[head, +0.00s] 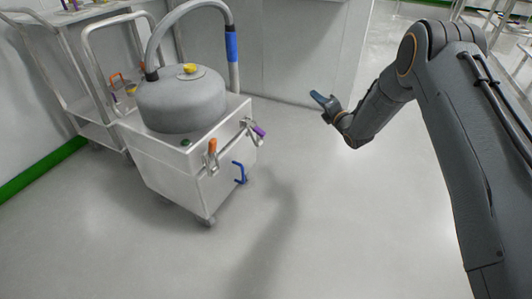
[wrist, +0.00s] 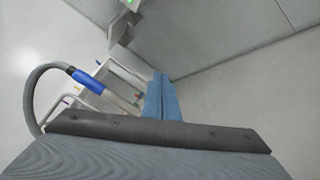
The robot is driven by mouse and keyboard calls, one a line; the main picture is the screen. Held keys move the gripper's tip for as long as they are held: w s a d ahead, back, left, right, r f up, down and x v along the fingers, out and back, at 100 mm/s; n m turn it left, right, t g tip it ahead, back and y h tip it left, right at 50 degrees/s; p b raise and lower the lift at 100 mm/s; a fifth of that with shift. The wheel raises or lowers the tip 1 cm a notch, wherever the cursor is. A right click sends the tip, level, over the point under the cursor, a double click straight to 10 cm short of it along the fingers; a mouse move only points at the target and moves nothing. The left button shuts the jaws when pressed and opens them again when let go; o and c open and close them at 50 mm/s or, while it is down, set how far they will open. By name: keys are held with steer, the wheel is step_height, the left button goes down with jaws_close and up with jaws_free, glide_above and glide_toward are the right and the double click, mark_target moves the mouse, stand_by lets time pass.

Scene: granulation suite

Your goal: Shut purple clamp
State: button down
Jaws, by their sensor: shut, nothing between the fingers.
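The purple clamp (head: 259,131) is a small metal lever with a purple grip at the right upper corner of the steel cart (head: 180,178). Its grip points out to the right, away from the box. I cannot tell from here whether its latch is engaged. My gripper (head: 319,98) has blue fingers and is in the air to the right of the cart, clearly apart from the clamp. In the wrist view my gripper (wrist: 160,82) shows its fingers together with nothing between them. The purple clamp cannot be made out in the wrist view.
An orange-gripped lever (head: 212,147) and a blue handle (head: 240,172) are on the cart's front. A grey domed vessel (head: 181,100) sits on top, with a hose bearing a blue sleeve (head: 232,47). Another steel cart (head: 72,60) stands behind. The floor in front is clear.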

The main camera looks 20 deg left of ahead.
steer(key=s+a+f+n+g+y+b, duration=0.1)
steer(key=s+a+f+n+y+b, duration=0.25)
steer(key=f+n, duration=0.2)
steer(key=s+a+f+n+g+y+b, duration=0.2)
steer(key=a+f+n+y+b, duration=0.15)
steer(key=f, duration=0.35)
steer(key=n+g+y+b, duration=0.6)
steer(key=n+g+b, duration=0.15)
steer(key=n, duration=0.35)
glide_toward(255, 128)
steer(key=shift+t, duration=0.35)
steer(key=a, duration=0.2)
steer(key=w+a, duration=0.1)
steer(key=a, duration=0.1)
steer(key=shift+w, duration=0.15)
